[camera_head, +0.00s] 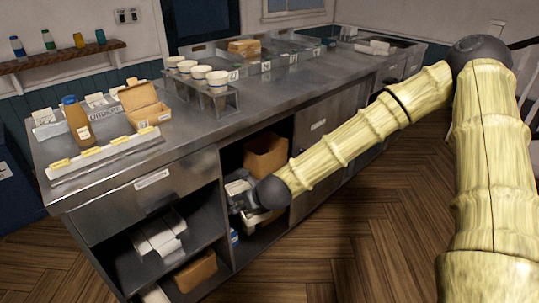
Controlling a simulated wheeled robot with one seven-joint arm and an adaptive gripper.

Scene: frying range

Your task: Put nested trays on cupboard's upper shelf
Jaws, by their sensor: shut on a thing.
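My arm reaches across the aisle into the right open bay of the cupboard (205,171) under the steel counter. My gripper (238,200) is inside that bay, shut and mostly hidden behind my wrist. A pale edge of what seems to be the nested trays (257,218) shows just below my wrist, at the gripper. Their full shape, and whether they touch a shelf, cannot be told. A brown cardboard box (266,157) stands behind and to the right of my gripper. In the left bay, white stacked items (160,236) lie on the upper shelf (127,262).
A brown box (195,272) sits low in the left bay. A small blue-and-white item (234,236) stands under my gripper. The counter (270,105) carries bowls on a stand (214,98), a bottle (76,121) and an open carton (146,104). The wooden floor in front is clear.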

